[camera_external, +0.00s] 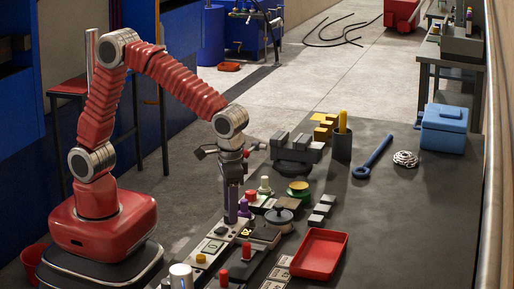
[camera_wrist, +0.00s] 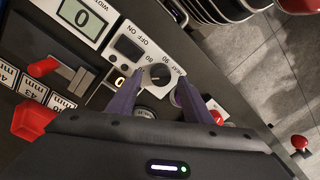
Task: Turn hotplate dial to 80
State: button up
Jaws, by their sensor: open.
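The hotplate dial (camera_wrist: 158,76) is a round black knob with a light pointer mark on a pale panel, seen in the wrist view. Small numbers are printed around it; I read an 80 and a 90, but cannot tell exactly which the mark points to. My gripper (camera_wrist: 160,82) is open, with one purple finger on either side of the dial; I cannot tell whether they touch it. In the external view my gripper (camera_external: 231,218) points straight down over the panel strip at the bench's left edge, and the dial is hidden there.
An OFF/ON switch (camera_wrist: 129,47) and a display reading 0 (camera_wrist: 82,17) lie left of the dial in the wrist view, near a red-handled lever (camera_wrist: 43,68). The bench's right side is mostly clear.

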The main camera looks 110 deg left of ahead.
jog(key=shift+f, duration=0.7)
jog(key=shift+c, duration=0.4)
jog(key=c, duration=1)
jog(key=shift+m, duration=0.4)
jog(key=m, duration=1.1)
jog(key=shift+s+d+t, duration=0.1)
jog(key=shift+t, duration=0.2)
